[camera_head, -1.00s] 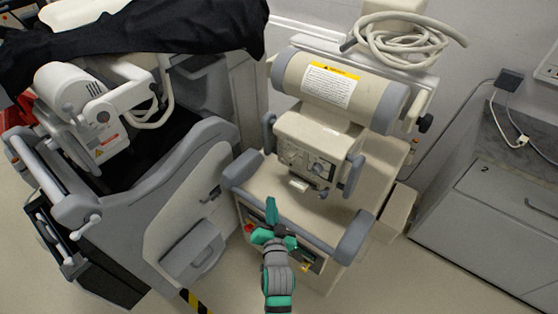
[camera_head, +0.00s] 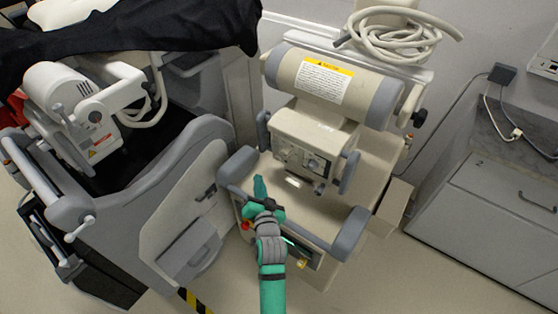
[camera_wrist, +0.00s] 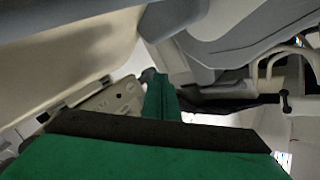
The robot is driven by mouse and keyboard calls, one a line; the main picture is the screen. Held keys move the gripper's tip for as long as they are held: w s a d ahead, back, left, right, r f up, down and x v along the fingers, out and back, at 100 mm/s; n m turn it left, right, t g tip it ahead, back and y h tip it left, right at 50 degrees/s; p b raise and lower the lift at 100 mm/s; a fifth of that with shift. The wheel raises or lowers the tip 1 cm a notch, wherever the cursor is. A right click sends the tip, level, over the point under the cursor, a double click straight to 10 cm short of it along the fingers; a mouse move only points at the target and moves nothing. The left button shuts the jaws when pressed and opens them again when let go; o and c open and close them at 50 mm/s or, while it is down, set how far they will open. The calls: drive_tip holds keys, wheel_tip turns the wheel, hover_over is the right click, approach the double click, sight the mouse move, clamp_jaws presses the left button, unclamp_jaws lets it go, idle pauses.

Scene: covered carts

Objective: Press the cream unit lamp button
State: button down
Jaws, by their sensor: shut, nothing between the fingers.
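The cream unit (camera_head: 375,165) stands in the middle of the head view. It has a grey-ended cylinder with a yellow warning label on top and a control head (camera_head: 312,150) with knobs on its front. I cannot make out which of its small controls is the lamp button. My teal gripper (camera_head: 260,188) is shut and empty, over the unit's front ledge, below and left of the control head. In the wrist view, my closed fingers (camera_wrist: 160,98) point toward pale unit surfaces, with a panel with round parts (camera_wrist: 118,98) to their left.
A grey cart (camera_head: 185,185) with a black cover (camera_head: 150,28) stands close on the left. A red knob (camera_head: 246,225) shows on the cream unit's lower front, beside my arm. A coiled hose (camera_head: 400,40) lies on top. A grey cabinet (camera_head: 490,225) stands at the right.

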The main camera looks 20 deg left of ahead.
drive_tip(key=w+d, duration=0.2)
drive_tip(key=w, duration=0.4)
drive_tip(key=shift+w+d, duration=0.35)
drive_tip(key=shift+w, duration=0.15)
idle(1.7)
drive_tip(key=shift+w+d, duration=0.15)
drive_tip(key=shift+w, duration=0.3)
drive_tip(key=shift+w+d, duration=0.15)
drive_tip(key=shift+w, duration=0.25)
idle(0.8)
drive_tip(key=shift+s, duration=0.1)
drive_tip(key=shift+s+a, duration=0.3)
drive_tip(key=shift+s, duration=0.4)
drive_tip(key=shift+s+a, duration=0.3)
drive_tip(key=shift+s, duration=0.5)
drive_tip(key=shift+s+a, duration=0.3)
drive_tip(key=shift+s, duration=0.45)
drive_tip(key=shift+s+a, duration=0.3)
drive_tip(key=shift+s, duration=0.5)
